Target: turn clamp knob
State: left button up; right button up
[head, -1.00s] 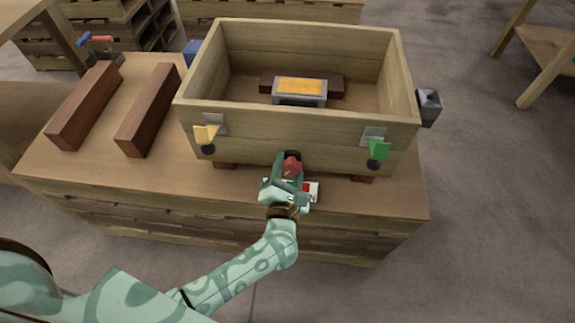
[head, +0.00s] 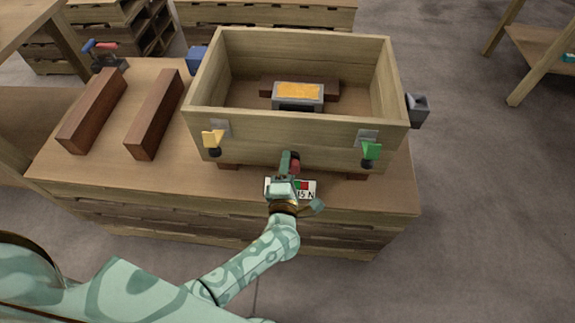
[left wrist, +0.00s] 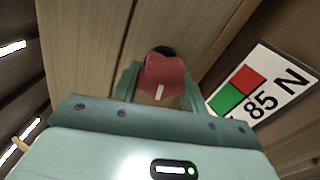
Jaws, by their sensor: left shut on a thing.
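The red clamp knob (left wrist: 162,76) sits between my two fingers in the left wrist view, with a pale mark on its face and a black part behind it. In the head view only a bit of the knob (head: 295,164) shows beside my left gripper (head: 290,160), low at the middle of the wooden box's (head: 250,136) front. My left gripper is shut on the knob. A white plate (left wrist: 262,88) with a red field, a green field and "85 N" is right of the knob; in the head view the gripper partly covers it.
The box carries a yellow latch (head: 212,140) and a green latch (head: 370,150) on its front. A grey block with an orange top (head: 299,92) lies inside. Two brown bars (head: 153,115) lie on the bench (head: 110,178) to the left.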

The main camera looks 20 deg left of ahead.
dwell(0.5)
pick_arm(q)
jog(key=o, duration=1)
jog(key=shift+s+d, duration=0.1)
